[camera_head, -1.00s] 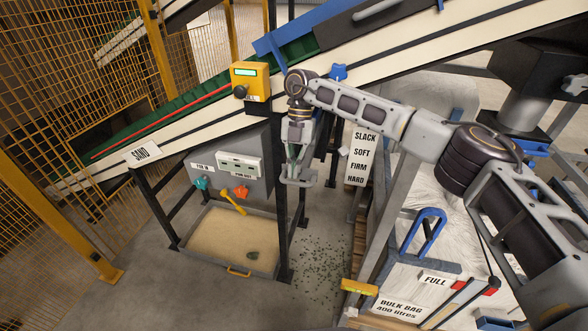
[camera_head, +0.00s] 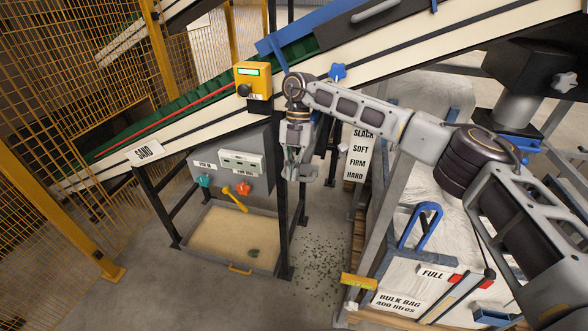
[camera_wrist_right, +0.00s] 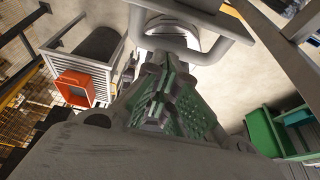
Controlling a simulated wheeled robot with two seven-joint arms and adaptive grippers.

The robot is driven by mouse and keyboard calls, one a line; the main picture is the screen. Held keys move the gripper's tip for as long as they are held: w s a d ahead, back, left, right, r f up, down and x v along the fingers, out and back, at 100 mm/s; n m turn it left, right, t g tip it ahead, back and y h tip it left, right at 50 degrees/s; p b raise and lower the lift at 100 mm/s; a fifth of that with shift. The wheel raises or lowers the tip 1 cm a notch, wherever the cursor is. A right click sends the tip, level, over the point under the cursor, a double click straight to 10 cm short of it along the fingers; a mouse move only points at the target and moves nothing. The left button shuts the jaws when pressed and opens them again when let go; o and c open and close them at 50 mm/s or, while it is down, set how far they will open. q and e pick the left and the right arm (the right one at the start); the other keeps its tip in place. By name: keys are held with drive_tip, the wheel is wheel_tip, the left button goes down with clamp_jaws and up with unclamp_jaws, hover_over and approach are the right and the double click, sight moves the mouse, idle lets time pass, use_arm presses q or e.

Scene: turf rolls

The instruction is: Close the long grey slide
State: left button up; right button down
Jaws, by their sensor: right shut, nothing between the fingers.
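My right gripper (camera_head: 298,172) hangs fingers-down in front of the conveyor frame, right of the sand tray. In the right wrist view its green-padded fingers (camera_wrist_right: 168,100) are together, with nothing seen between them. A grey tubular bar (camera_wrist_right: 190,42) crosses beyond the fingertips in that view; I cannot tell whether it touches them or belongs to the slide. No part in the head view can be surely picked out as the long grey slide. A light grey rounded bar (camera_head: 375,13) lies at the top edge, far from my gripper. My left gripper is not in view.
A yellow control box (camera_head: 252,79) sits on the sloping conveyor (camera_head: 185,125). A sand tray (camera_head: 200,250) stands below left. A bulk bag (camera_head: 450,235) in a frame with a blue handle (camera_head: 420,225) stands right. Dark crumbs (camera_head: 318,262) lie on the open floor between.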

drive_tip(key=shift+b+v, duration=0.35)
drive_tip(key=shift+v, duration=1.35)
drive_tip(key=v, duration=0.6)
drive_tip(key=shift+r+b, duration=0.25)
drive_tip(key=shift+b, duration=0.1)
drive_tip(key=shift+s+a, duration=0.1)
